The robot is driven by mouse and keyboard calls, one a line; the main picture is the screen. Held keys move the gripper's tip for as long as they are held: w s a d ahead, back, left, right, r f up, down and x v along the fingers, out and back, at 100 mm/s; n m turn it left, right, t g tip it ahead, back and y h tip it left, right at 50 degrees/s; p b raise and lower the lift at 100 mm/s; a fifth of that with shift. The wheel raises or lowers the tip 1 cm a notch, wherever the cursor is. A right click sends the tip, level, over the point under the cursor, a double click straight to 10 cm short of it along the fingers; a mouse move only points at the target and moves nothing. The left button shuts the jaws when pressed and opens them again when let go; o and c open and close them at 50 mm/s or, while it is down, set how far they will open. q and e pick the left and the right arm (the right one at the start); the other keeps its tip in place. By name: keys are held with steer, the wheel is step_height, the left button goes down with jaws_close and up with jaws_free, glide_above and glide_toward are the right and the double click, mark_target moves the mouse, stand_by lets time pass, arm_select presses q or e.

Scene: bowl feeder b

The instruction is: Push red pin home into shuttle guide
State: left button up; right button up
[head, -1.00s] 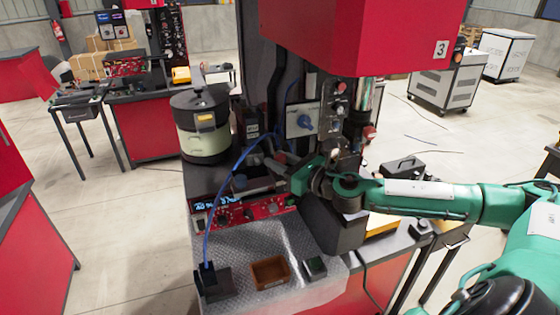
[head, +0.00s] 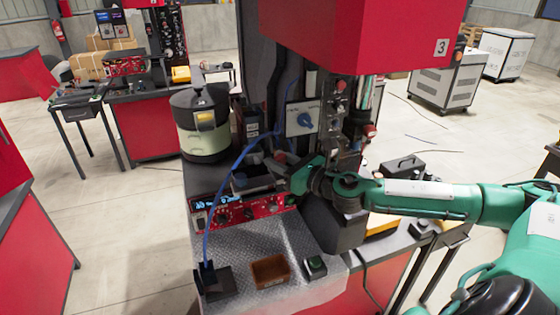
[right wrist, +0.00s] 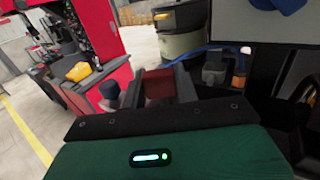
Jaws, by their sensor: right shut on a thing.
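My right gripper (head: 287,178) is at the rear of the bench, beside the dark block of the shuttle guide (head: 262,177) and just below the press column. In the right wrist view, a dark red piece (right wrist: 172,87), which I take for the red pin, shows between the dark fingers. The gripper is shut on it. In the head view the fingers hide the pin, and I cannot tell how deep it sits in the guide. My left gripper is not in view.
A red control panel (head: 240,212) with knobs lies in front of the guide. A bowl feeder (head: 201,125) stands at left, and a blue cable (head: 222,192) runs close by. A brown tray (head: 270,271) and a small dark box (head: 315,267) sit on the front mat.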

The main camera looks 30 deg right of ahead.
steer(key=shift+f+b, duration=0.55)
steer(key=shift+f, duration=0.3)
stand_by(2.6)
steer(key=o, duration=1.1)
steer(key=shift+c, duration=0.2)
steer(key=shift+s, duration=0.1)
steer(key=shift+s+d+f+b, duration=0.2)
steer(key=shift+s+d+b, duration=0.1)
steer(key=shift+s+b, duration=0.25)
steer(key=shift+s+d+b, duration=0.1)
steer(key=shift+s+b, duration=0.6)
steer(key=shift+b, duration=0.1)
steer(key=b+v, duration=0.5)
steer(key=v, duration=0.6)
steer(key=shift+r, duration=0.25)
